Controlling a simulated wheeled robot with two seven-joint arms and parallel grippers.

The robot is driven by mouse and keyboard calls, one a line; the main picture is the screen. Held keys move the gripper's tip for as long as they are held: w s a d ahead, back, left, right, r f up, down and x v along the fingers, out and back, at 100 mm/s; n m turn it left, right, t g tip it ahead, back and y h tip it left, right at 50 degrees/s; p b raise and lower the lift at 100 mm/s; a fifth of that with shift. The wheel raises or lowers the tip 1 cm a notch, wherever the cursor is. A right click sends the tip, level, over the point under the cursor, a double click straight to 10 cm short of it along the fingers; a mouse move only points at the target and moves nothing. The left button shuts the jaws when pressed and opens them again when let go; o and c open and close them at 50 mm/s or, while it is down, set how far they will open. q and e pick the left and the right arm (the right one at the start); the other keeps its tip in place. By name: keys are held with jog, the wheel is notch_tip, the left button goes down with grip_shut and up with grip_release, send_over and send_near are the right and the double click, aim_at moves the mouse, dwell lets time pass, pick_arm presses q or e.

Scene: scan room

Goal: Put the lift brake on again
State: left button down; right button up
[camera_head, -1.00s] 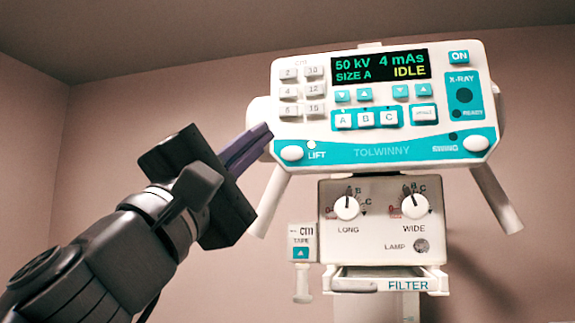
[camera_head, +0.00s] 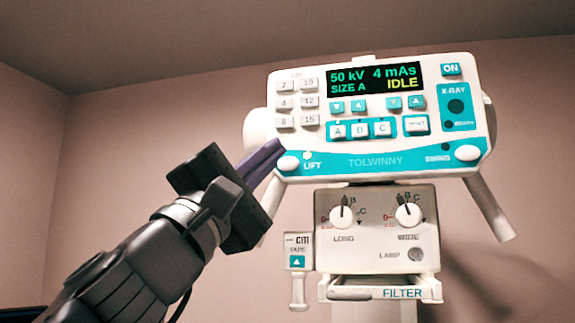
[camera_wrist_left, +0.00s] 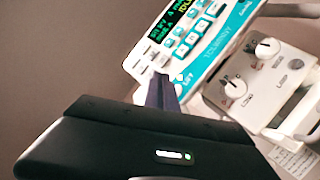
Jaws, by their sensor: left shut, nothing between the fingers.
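The white X-ray head with its control panel (camera_head: 375,160) fills the right half of the head view. The oval white LIFT button (camera_head: 288,163) is at the panel's lower left corner, with a small pale lamp (camera_head: 307,155) beside it above the LIFT label. My left gripper (camera_head: 275,147) is shut and empty. Its purple fingertips show just above and left of the LIFT button; I cannot tell whether they touch the panel. In the left wrist view the fingers (camera_wrist_left: 161,88) point at the panel corner by the LIFT label (camera_wrist_left: 182,78). My right gripper is not in view.
The display (camera_head: 376,79) reads 50 kV, 4 mAs, SIZE A, IDLE. A second oval button (camera_head: 467,153) is at the lower right corner. Below are the LONG and WIDE knobs (camera_head: 408,215), a tape holder (camera_head: 299,262) and the filter slot (camera_head: 385,294). Handle bars slope down on both sides.

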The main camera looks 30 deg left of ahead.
aim_at(288, 164)
pick_arm(q)
jog(key=shift+w+a+b, duration=0.1)
jog(key=shift+w+a, duration=0.15)
jog(key=shift+w, duration=0.45)
jog(key=shift+w+a+b, duration=0.15)
jog(key=shift+w+a, duration=0.05)
jog(key=shift+w, duration=0.5)
jog(key=shift+w+a+b, duration=0.1)
jog(key=shift+w+a, duration=0.15)
jog(key=shift+w, duration=0.45)
jog(key=shift+w+a, duration=0.1)
jog(key=shift+w, duration=0.2)
jog(key=shift+w, duration=0.1)
dwell(0.4)
jog(key=shift+w+a+b, duration=0.15)
jog(key=shift+w+b, duration=0.2)
dwell(0.6)
jog(key=shift+s, duration=0.15)
jog(key=shift+s+d, duration=0.25)
jog(key=shift+s, duration=0.4)
